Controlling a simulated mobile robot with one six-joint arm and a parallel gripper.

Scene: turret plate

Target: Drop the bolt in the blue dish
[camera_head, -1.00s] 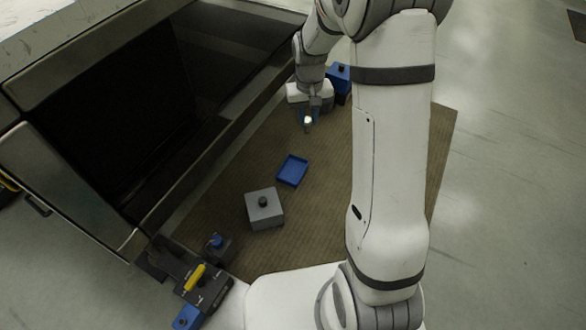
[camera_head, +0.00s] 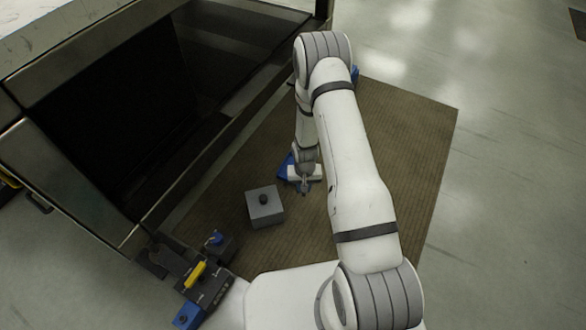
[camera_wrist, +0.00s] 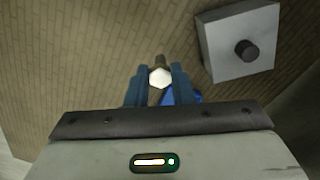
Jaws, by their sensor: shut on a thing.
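My gripper (camera_wrist: 160,84) is shut on the bolt (camera_wrist: 159,76), whose pale hex head shows between the two blue fingers in the wrist view. In the head view my gripper (camera_head: 304,186) hangs over or beside the blue dish (camera_head: 284,167), which it mostly covers, and the bolt cannot be made out there. In the wrist view a bit of blue (camera_wrist: 168,97), seemingly the dish, shows behind the fingers. I cannot tell whether the bolt is right above the dish.
A grey block with a black knob (camera_head: 264,208) stands near the dish and also shows in the wrist view (camera_wrist: 222,62). A dark open-fronted machine (camera_head: 100,120) is at left. Fixtures with a yellow handle (camera_head: 196,273) sit at lower left. The brown mat (camera_head: 400,140) is clear at right.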

